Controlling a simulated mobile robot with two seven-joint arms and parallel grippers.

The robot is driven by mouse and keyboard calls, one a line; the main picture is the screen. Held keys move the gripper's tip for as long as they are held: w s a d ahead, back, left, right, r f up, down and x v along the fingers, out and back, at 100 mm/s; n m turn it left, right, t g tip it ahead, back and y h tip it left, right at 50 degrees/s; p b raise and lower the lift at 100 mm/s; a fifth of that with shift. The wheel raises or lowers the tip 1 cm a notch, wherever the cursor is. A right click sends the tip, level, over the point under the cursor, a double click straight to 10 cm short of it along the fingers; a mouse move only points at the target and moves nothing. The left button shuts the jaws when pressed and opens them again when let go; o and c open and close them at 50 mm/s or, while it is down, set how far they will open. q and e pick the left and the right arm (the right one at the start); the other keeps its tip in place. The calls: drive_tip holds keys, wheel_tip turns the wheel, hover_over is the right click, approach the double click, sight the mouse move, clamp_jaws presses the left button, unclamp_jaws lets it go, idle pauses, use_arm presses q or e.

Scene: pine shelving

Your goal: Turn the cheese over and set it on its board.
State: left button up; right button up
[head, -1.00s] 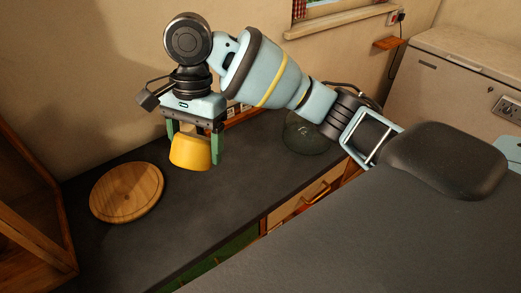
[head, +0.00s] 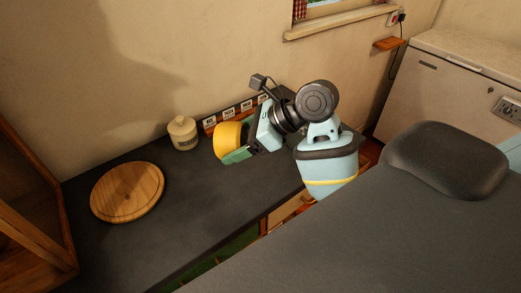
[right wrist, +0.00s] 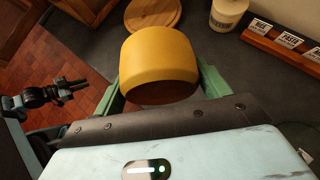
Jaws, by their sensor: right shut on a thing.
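The yellow cheese (head: 228,141) is in the air above the dark counter, tipped on its side. My right gripper (head: 234,149) is shut on it, with one green finger in front. In the right wrist view the cheese (right wrist: 160,55) sits between both green fingers, and a darker brown face shows at its near lower side. The round wooden board (head: 127,192) lies flat and bare on the counter, to the left of the cheese and apart from it. A dark jointed part at the left of the right wrist view appears to be my left gripper (right wrist: 68,94); its jaws are unclear.
A lidded cream jar (head: 183,133) stands by the wall, close to the left of the cheese. A labelled rack (right wrist: 282,38) runs along the wall behind my gripper. A wooden shelf frame (head: 35,215) borders the counter's left end. The counter around the board is clear.

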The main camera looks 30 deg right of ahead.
drive_tip(key=s+d+f+m+t+h, duration=0.1)
drive_tip(key=s+d+f+m+t, duration=0.1)
drive_tip(key=d+f+m+t, duration=0.1)
drive_tip(key=shift+d+f, duration=0.45)
drive_tip(key=shift+d, duration=0.35)
drive_tip(key=shift+f+b, duration=0.5)
drive_tip(key=shift+f, duration=6.2)
drive_tip(key=shift+f, duration=0.3)
drive_tip(key=o, duration=1.3)
drive_tip(key=shift+f, duration=0.1)
drive_tip(key=v, duration=0.7)
drive_tip(key=shift+s+d+r+p, duration=0.15)
drive_tip(key=shift+s+r+p, duration=0.1)
drive_tip(key=shift+s+p, duration=0.05)
